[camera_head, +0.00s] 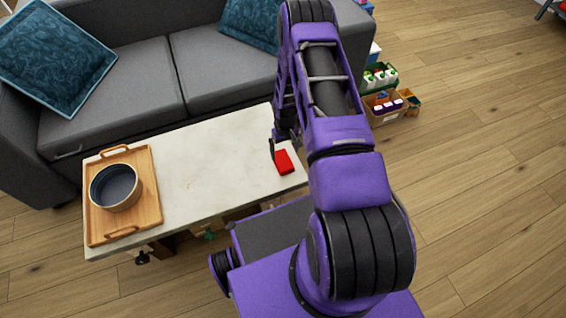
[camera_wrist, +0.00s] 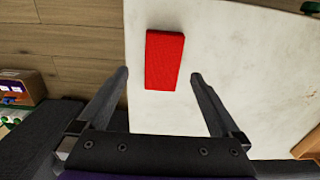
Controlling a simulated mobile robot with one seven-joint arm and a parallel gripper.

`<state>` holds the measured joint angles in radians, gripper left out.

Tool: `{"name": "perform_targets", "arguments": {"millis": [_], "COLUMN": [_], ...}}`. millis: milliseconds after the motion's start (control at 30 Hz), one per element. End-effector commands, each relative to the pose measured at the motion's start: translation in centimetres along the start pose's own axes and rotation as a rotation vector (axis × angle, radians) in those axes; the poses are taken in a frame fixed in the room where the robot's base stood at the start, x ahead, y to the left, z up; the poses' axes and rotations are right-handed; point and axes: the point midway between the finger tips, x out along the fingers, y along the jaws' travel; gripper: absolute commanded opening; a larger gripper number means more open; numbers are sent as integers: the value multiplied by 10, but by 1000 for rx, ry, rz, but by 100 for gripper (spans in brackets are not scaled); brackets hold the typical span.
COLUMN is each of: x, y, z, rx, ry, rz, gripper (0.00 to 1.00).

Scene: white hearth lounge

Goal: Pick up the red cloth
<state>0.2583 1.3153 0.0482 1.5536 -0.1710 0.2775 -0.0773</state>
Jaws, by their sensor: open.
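The red cloth (camera_head: 284,162) is a small folded rectangle lying flat on the right end of the pale coffee table (camera_head: 205,180). In the wrist view the red cloth (camera_wrist: 165,60) lies beyond the fingertips, roughly centred between them and close to the table edge. My gripper (camera_wrist: 160,75) is open and empty, with its two dark fingers apart. In the head view my gripper (camera_head: 274,148) is beside the cloth at its upper left, partly hidden by my arm. The height of the fingers above the table cannot be told.
A wooden tray (camera_head: 150,215) holding a dark-lined round bowl (camera_head: 116,186) sits at the table's left end. A grey sofa (camera_head: 130,75) stands behind the table. Boxes with bottles (camera_head: 385,100) stand on the floor at the right. The table's middle is clear.

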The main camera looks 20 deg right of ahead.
Motion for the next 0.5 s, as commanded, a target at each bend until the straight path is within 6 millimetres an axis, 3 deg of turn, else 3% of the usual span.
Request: {"name": "perform_targets", "arguments": {"millis": [233,500], "x": [19,57], "y": [-2,-5], "z": [-1,-5], "rx": [-1,0], "ry": [-1,0], "rz": [0,0], "gripper": [100,100]}}
